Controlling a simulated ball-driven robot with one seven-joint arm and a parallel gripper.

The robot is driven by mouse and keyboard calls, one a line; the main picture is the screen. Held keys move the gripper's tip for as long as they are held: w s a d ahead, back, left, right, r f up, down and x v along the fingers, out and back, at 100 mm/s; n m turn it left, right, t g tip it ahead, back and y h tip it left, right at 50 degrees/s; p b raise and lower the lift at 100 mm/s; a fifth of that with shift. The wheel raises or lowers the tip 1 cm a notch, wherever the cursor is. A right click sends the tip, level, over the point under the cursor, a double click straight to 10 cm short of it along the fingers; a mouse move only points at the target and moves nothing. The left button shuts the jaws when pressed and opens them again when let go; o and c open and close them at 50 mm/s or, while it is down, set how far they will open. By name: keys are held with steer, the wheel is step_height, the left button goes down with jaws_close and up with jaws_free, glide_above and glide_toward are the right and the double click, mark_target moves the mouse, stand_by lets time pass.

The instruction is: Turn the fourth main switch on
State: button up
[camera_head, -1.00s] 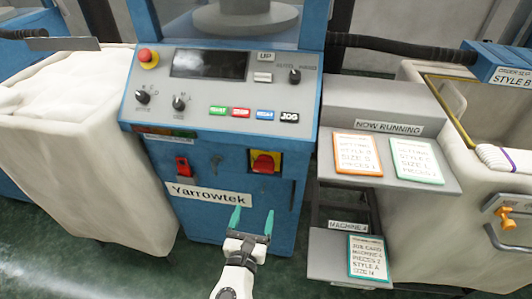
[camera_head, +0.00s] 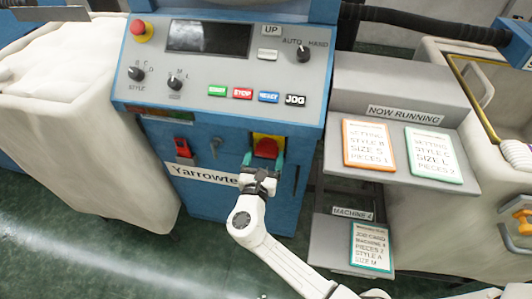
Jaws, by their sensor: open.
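The main switch (camera_head: 266,147) is a red knob on a yellow plate, on the blue front of the knitting machine (camera_head: 205,215) below its control panel. The knob's exact turn angle is too small to tell. My gripper (camera_head: 264,160) has its two teal fingers spread, one at each side of the knob's lower part. I cannot tell whether the fingers touch the knob. The lower part of the yellow plate is hidden behind the fingers. A label reading "MACHINE 4" (camera_head: 352,214) is on the stand to the right.
The control panel (camera_head: 215,65) above has knobs, coloured buttons and a red emergency stop (camera_head: 139,27). A red rocker (camera_head: 182,147) and a key (camera_head: 215,148) sit left of the switch. A grey card stand (camera_head: 450,140) stands close on the right. A cloth-sided bin (camera_head: 90,130) is at left.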

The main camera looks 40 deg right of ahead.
steer(key=shift+x, duration=0.9)
steer(key=c, duration=0.7)
